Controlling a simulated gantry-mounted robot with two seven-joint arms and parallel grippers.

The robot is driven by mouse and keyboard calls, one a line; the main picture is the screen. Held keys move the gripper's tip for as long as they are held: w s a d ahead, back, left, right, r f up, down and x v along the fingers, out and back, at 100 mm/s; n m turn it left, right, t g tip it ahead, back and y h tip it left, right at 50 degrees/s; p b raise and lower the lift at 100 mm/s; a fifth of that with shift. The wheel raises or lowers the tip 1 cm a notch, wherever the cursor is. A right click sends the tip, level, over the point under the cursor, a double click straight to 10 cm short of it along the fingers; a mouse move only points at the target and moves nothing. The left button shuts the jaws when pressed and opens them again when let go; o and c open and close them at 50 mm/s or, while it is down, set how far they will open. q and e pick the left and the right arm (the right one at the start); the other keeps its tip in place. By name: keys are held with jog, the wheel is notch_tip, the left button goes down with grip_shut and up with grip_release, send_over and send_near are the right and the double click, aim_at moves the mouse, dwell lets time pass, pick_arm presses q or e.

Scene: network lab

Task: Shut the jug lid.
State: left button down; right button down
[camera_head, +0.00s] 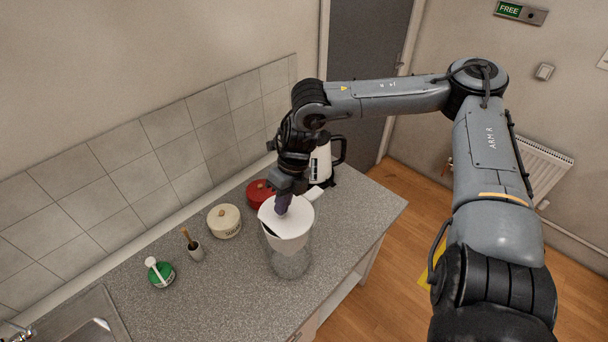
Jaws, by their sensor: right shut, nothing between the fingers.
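The jug (289,240) stands on the grey worktop, with a white upper part and a clear lower body. Its white lid (301,214) lies over the top. A dark line runs along the lid's left front edge, and I cannot tell whether the lid sits fully flush. My right gripper (281,211) points down at the lid, its fingers shut with nothing between them. The fingertips look to be at or just above the lid's surface, and they hide part of it. My left gripper is not in view.
A black-and-white kettle (321,165) stands behind the jug. A red pot (259,193) and a cream pot (224,221) are to its left. Further left are a small holder (195,252), a green container (161,273) and a sink (84,318). The worktop (230,300) in front is clear.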

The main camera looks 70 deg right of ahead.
jog(key=shift+a+f, duration=0.1)
jog(key=shift+f, duration=0.05)
jog(key=shift+f, duration=0.1)
dwell(0.4)
jog(key=shift+d+p, duration=0.4)
jog(key=shift+s+d+f+p, duration=0.1)
jog(key=shift+s+d+p, duration=0.15)
jog(key=shift+d+p, duration=0.15)
